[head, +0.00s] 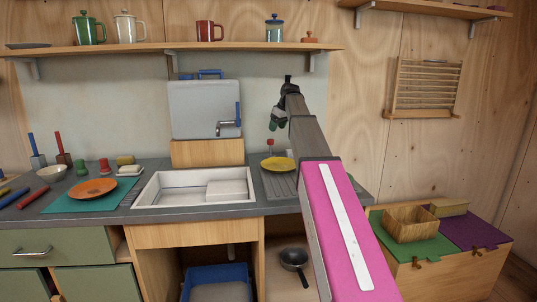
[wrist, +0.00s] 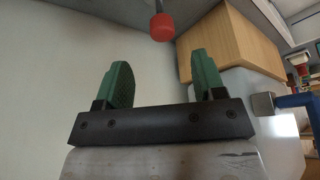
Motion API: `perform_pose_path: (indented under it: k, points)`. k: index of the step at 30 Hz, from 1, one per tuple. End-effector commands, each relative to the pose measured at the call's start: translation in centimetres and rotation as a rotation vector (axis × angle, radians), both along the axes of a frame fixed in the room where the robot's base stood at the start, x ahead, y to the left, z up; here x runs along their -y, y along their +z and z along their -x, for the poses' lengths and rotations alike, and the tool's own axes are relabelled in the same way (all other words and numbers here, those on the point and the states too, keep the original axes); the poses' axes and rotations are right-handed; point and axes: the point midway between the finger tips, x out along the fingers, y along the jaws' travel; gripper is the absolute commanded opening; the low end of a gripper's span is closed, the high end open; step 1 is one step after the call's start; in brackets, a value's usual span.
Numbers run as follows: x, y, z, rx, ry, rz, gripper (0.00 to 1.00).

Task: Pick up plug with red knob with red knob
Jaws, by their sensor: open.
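In the wrist view, a red knob on a thin grey stem (wrist: 162,27) shows at the top centre, beyond the fingertips; the lower part of this plug is cut off by the frame. In the head view, a small red-topped item (head: 270,142), likely the same plug, stands behind the yellow plate, just below my gripper. My gripper (head: 275,126) is over the right of the counter near the back wall. Its green fingers (wrist: 157,75) are apart with nothing between them, and the knob lies clear of them.
A wooden block (wrist: 228,45) is close to the right finger in the wrist view. The tap with its blue handle (head: 238,112) and the sink (head: 150,192) lie left of my gripper. A yellow plate (head: 278,163) lies in front. A shelf (head: 180,47) runs above.

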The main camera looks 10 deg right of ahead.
Motion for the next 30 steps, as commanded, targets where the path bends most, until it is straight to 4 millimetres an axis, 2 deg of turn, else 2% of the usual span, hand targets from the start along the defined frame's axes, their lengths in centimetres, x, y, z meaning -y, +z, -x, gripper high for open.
perform_pose_path:
  k: [5, 13, 23, 30]
  points:
    - [-0.2, -0.7, -0.2, -0.001, 0.000, -0.001, 0.63]
    - [-1.2, -4.2, -1.2, -0.001, 0.000, 0.000, 0.63]
    - [-2.2, -6.5, -1.8, -0.001, 0.000, 0.000, 0.63]
    - [-3.3, -9.5, -2.6, -0.001, 0.000, 0.000, 0.63]
